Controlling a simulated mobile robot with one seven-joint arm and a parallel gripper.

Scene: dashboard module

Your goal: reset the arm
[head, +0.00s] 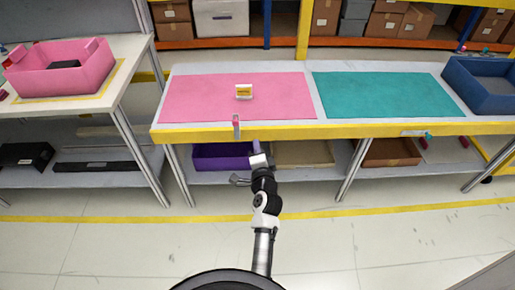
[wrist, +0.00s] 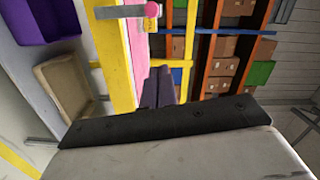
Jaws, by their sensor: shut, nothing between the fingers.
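My arm reaches forward from my base toward the front edge of the workbench. My gripper (head: 255,146) is at the arm's end, just below the bench's yellow front edge. In the wrist view its dark purple fingers (wrist: 158,86) lie together, shut and empty. A small yellow and white module (head: 243,92) sits on the pink mat (head: 195,98), beyond the gripper and apart from it. A grey upright piece with a pinkish top (head: 236,127) stands at the bench's front edge, slightly left of the gripper. In the wrist view it shows as a grey bar with a pink knob (wrist: 152,10).
The bench's yellow edge (head: 380,131) is close above my gripper. A teal mat (head: 385,94) and a blue bin (head: 485,82) are to the right. A pink bin (head: 60,75) stands on the left table. A purple bin (head: 222,157) is on the lower shelf. The floor in front is clear.

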